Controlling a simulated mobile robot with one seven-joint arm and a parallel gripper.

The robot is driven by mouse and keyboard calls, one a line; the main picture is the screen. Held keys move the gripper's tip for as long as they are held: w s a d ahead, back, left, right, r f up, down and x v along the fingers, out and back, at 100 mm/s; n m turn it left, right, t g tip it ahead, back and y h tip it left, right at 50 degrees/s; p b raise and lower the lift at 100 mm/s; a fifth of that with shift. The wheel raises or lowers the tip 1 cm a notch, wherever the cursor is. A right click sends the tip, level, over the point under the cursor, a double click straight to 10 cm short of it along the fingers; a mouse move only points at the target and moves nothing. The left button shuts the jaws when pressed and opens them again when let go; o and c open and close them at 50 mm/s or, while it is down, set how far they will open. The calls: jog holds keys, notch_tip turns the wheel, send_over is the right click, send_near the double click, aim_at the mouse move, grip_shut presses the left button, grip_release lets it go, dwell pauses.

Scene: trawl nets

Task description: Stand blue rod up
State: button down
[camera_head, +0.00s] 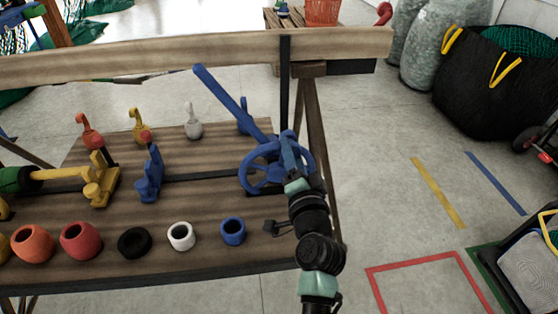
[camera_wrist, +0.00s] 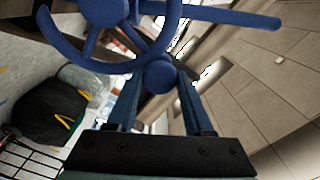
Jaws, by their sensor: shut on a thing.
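The blue rod (camera_head: 228,100) leans up and to the left from behind the blue handwheel (camera_head: 248,178) on the bench. It is tilted, not upright. In the wrist view, the rod (camera_wrist: 235,17) runs off to the upper right, behind the handwheel (camera_wrist: 62,45). My gripper (camera_head: 288,145) is at the right side of the wheel. In the wrist view, my gripper (camera_wrist: 160,84) has its two fingers on either side of a round blue knob (camera_wrist: 158,77) at the wheel's rim, shut on it. The rod's lower end is hidden behind the wheel.
The wooden bench (camera_head: 190,252) holds several coloured pots, hooks and a blue fitting (camera_head: 148,178) left of the wheel. A wooden beam (camera_head: 200,52) and a dark post (camera_head: 285,85) stand behind.

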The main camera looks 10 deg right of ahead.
jog(key=d+f+m+b, duration=0.2)
jog(key=d+f+m, duration=0.1)
jog(key=d+m, duration=0.2)
jog(key=shift+d+m, duration=0.15)
jog(key=shift+m, duration=0.55)
jog(key=shift+c, duration=1.5)
grip_release()
jog(key=s, duration=1.3)
jog(key=shift+r, duration=0.1)
